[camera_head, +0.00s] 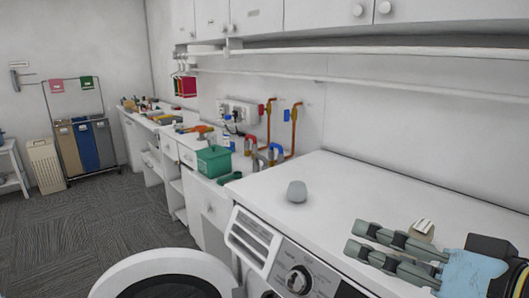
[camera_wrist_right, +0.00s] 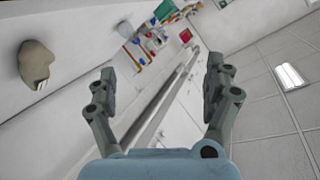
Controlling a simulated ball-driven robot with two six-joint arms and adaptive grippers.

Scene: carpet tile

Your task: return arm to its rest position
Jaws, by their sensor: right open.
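My right gripper (camera_head: 353,239) is above the white top of the washing machine at the lower right of the head view, its fingers pointing left. In the right wrist view, my right gripper (camera_wrist_right: 160,72) has its two fingers wide apart with nothing between them. A beige lump-like object (camera_head: 424,229) with a whitish part shows just behind the fingers in the head view. It also appears apart from the fingers at the left of the wrist view (camera_wrist_right: 36,62). My left gripper is in neither view.
A small grey rounded object (camera_head: 297,191) stands on the machine top (camera_head: 340,185). The round door (camera_head: 165,275) is at the front. A green box (camera_head: 213,161) and pipes stand beyond. Cabinets (camera_head: 255,18) and a rail hang above. Carpet is free at left.

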